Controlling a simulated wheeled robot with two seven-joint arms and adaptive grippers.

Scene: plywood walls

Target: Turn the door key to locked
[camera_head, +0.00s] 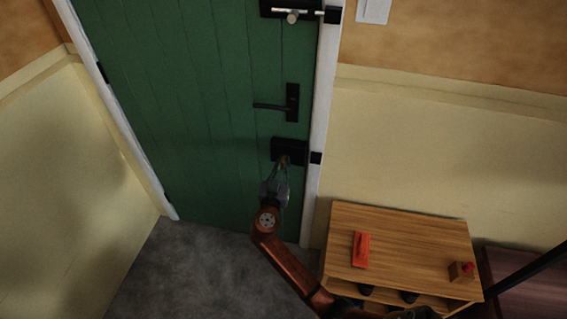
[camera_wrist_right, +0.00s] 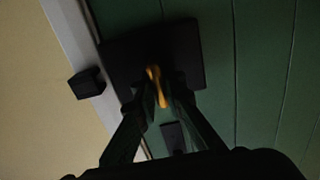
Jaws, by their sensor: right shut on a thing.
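A green plank door (camera_head: 190,90) stands in a white frame. A black lock box (camera_head: 289,151) sits low on its right side, below a black lever handle (camera_head: 291,102). My right gripper (camera_head: 281,168) is at the lock box, its fingers shut on the key. The brass-yellow key (camera_wrist_right: 157,84) shows between the fingertips in the right wrist view, in front of the black lock box (camera_wrist_right: 175,55). The fingers hide part of the key. My left gripper is not in view.
A black keeper block (camera_head: 316,158) is on the frame beside the lock. A bolt (camera_head: 292,15) is higher on the door. A wooden cabinet (camera_head: 410,228) stands right of the door, with a red-orange object (camera_head: 361,249) and a small block with a red knob (camera_head: 461,271) on top.

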